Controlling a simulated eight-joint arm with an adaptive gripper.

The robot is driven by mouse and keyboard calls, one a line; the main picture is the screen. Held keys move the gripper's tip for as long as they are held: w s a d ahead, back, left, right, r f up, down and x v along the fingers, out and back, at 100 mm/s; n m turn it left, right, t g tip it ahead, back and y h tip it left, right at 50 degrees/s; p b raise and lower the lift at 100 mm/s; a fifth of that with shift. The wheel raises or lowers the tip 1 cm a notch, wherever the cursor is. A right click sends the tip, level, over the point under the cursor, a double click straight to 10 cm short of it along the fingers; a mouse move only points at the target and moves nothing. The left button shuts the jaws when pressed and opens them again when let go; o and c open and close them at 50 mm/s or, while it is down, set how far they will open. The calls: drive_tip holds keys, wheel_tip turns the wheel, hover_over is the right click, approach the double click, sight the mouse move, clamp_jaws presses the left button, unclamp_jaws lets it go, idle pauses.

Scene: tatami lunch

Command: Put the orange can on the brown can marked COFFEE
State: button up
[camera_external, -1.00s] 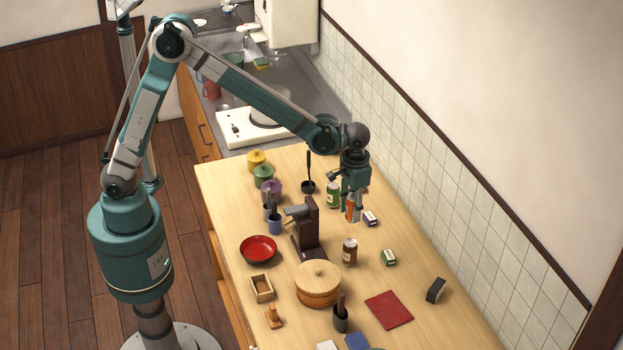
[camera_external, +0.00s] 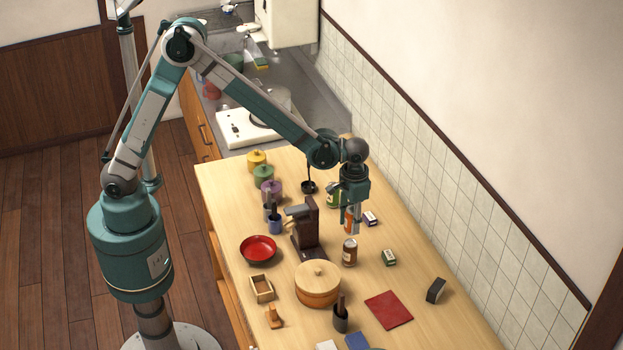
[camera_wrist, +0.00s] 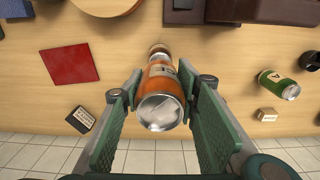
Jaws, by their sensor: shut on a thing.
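The orange can (camera_external: 348,219) is held between the fingers of my gripper (camera_external: 351,226), which is shut on it above the table. In the wrist view the orange can (camera_wrist: 161,98) shows its silver end between the two green pads of my gripper (camera_wrist: 157,112). The brown can (camera_external: 350,253) stands upright on the table, just below the held can in the external view. In the wrist view the brown can (camera_wrist: 157,49) shows only in part beyond the orange can. Its marking cannot be read, and I cannot tell the exact gap between the cans.
A dark brown coffee mill (camera_external: 308,230) and a lidded wooden pot (camera_external: 317,291) stand to the left. A green can (camera_wrist: 283,83) and small boxes (camera_external: 388,257) are nearby. A red square (camera_external: 389,309) lies toward the front, with bare table around it.

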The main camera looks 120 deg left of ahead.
sight(349, 211)
drive_tip(key=shift+f, duration=0.6)
drive_tip(key=shift+f, duration=1.9)
drive_tip(key=shift+f, duration=0.15)
drive_tip(key=o, duration=0.7)
drive_tip(key=shift+o, duration=0.2)
drive_tip(key=shift+r, duration=6.15)
